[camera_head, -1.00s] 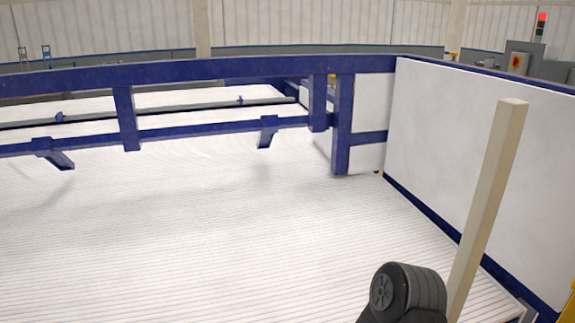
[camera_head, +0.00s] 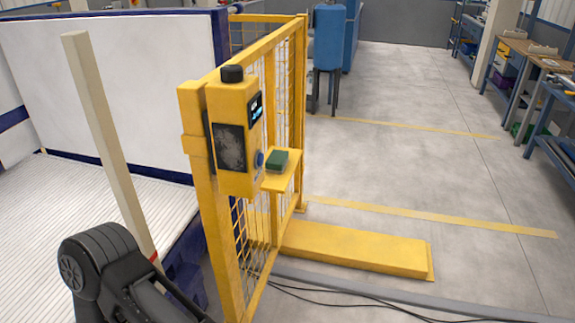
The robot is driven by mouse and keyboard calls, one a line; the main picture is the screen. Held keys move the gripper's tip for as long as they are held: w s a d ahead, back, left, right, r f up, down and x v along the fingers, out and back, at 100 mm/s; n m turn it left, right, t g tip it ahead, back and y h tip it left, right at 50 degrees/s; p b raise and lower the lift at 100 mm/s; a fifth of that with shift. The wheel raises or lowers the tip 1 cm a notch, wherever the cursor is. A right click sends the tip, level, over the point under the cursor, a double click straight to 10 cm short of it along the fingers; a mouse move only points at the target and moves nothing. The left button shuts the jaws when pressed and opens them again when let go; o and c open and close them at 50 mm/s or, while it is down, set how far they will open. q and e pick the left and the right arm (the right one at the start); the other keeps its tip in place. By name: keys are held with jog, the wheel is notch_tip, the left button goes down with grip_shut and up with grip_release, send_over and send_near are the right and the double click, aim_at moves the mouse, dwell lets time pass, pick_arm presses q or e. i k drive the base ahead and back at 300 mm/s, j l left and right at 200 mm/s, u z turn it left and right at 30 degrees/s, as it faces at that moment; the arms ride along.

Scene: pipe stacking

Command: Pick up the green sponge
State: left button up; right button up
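The green sponge (camera_head: 277,160) lies on a small yellow shelf (camera_head: 283,180) at the side of a yellow control box (camera_head: 233,138). The box is fixed to the post of a yellow mesh fence. A dark arm part of mine shows at the lower left, well to the left of and below the sponge. Neither of my grippers is in view. Nothing touches the sponge apart from the shelf under it.
The yellow mesh fence (camera_head: 285,95) stands upright beside the white slatted bed (camera_head: 60,225). A pale beam (camera_head: 103,130) rises near my arm. A low yellow barrier (camera_head: 355,248) and dark cables (camera_head: 350,303) lie on the floor. Open grey floor (camera_head: 400,170) extends to the right.

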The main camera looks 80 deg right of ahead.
aim_at(277, 162)
jog(key=z, duration=2.5)
